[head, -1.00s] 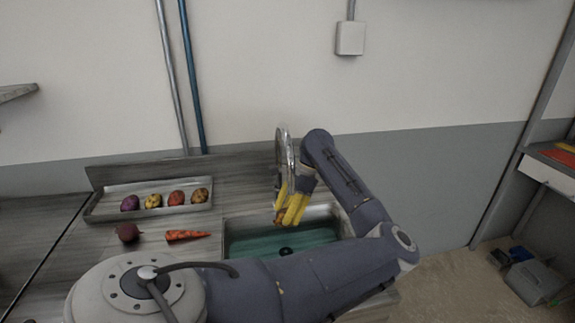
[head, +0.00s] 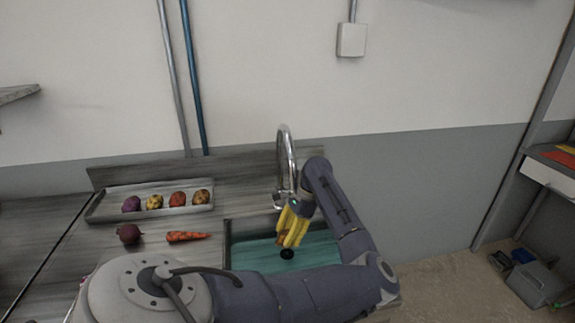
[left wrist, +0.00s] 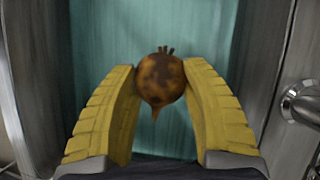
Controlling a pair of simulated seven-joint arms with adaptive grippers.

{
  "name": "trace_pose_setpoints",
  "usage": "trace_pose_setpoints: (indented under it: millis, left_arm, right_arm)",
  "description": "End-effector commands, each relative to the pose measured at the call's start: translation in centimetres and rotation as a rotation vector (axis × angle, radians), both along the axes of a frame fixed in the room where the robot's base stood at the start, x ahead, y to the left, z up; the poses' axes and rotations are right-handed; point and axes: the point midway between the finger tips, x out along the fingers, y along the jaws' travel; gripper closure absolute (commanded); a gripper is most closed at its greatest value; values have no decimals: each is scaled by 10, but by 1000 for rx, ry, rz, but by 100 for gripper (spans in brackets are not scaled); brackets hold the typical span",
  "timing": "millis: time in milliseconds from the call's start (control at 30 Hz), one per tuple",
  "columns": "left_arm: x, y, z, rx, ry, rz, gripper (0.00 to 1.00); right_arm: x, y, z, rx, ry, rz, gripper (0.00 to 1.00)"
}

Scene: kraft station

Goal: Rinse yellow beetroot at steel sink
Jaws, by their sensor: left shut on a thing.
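My left gripper (head: 292,228) has yellow ribbed fingers and is over the sink (head: 330,249), below and in front of the faucet (head: 287,165). In the left wrist view the fingers are shut on a round, brown-yellow mottled beetroot (left wrist: 160,78) with a short stalk stub and a thin root tip. The beetroot is held between the fingertips above the teal sink floor (left wrist: 197,45). In the head view it is mostly hidden by the fingers. My right gripper is not in view.
A tray (head: 98,212) with several vegetables stands at the back left of the counter. A dark red beetroot (head: 129,234) and an orange carrot (head: 187,236) lie in front of it. A dark round drain (head: 287,254) shows in the sink.

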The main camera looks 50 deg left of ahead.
Motion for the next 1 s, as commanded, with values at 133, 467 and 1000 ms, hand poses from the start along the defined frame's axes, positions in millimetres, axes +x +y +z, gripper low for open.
trace_pose_setpoints:
  millis: [133,467,1000]
  left_arm:
    - [-1,0,-13,1,3,0,85]
    - [-1,1,-40,0,3,-1,85]
    - [0,1,-82,1,2,-1,85]
  right_arm:
    - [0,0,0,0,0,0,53]
    - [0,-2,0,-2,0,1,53]
    - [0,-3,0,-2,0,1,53]
